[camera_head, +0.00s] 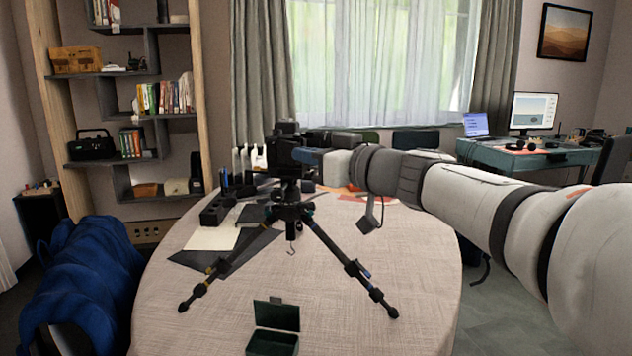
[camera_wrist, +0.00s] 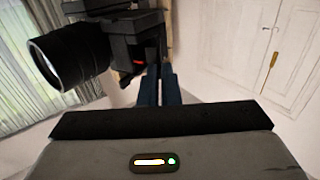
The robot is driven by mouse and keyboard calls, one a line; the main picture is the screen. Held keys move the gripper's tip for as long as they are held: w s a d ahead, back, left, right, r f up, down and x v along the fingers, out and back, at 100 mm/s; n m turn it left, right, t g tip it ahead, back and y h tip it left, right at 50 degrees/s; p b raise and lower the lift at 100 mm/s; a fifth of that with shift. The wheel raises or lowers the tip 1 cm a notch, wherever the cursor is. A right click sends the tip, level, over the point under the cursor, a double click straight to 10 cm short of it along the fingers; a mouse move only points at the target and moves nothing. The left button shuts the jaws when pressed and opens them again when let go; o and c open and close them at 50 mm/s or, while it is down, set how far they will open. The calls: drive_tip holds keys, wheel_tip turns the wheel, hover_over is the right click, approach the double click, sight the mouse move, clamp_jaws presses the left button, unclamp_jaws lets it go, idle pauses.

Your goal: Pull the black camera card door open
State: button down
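The black camera (camera_head: 284,152) sits on top of a tripod (camera_head: 289,212) standing on the table. In the wrist view the camera body (camera_wrist: 132,36) is at the upper middle, with its large lens (camera_wrist: 70,58) to the left. A small red mark shows low on the side near my fingers. I cannot make out the card door's outline or how far it stands open. My gripper (camera_head: 308,156) is right beside the camera. Its two dark blue fingers (camera_wrist: 162,72) are close together with their tips at the camera's side; whether they pinch the door's edge is hidden.
The round table (camera_head: 400,250) has a pale cloth. An open dark green box (camera_head: 272,342) lies at its front edge. Dark items and a paper sheet (camera_head: 212,238) lie behind the tripod at left. A blue-draped chair (camera_head: 90,280) stands left of the table.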

sight(289, 157)
drive_tip(key=s+a+m+t+h+b, duration=0.1)
drive_tip(key=b, duration=0.1)
drive_tip(key=a+m+t+h+b, duration=0.1)
drive_tip(key=t+h+b, duration=0.1)
drive_tip(key=shift+s+f+m, duration=0.3)
drive_tip(key=shift+s+m, duration=0.05)
drive_tip(key=shift+m, duration=0.05)
drive_tip(key=h, duration=0.1)
drive_tip(key=m+t+h+p, duration=0.1)
drive_tip(key=a+r+m+h, duration=0.1)
drive_tip(key=shift+s+a+t+p, duration=0.1)
drive_tip(key=shift+s+t+p, duration=0.2)
drive_tip(key=shift+p, duration=0.05)
drive_tip(key=a+m+h+p, duration=0.6)
drive_tip(key=m+h+p, duration=0.4)
drive_tip(key=h+p, duration=0.5)
drive_tip(key=shift+a+f+m+h+p, duration=0.15)
drive_tip(key=shift+a+m+h+p, duration=0.15)
drive_tip(key=shift+p, duration=3.5)
drive_tip(key=shift+w, duration=0.1)
drive_tip(key=c, duration=2.1)
unclamp_jaws()
drive_tip(key=o, duration=0.5)
drive_tip(key=shift+c, duration=0.2)
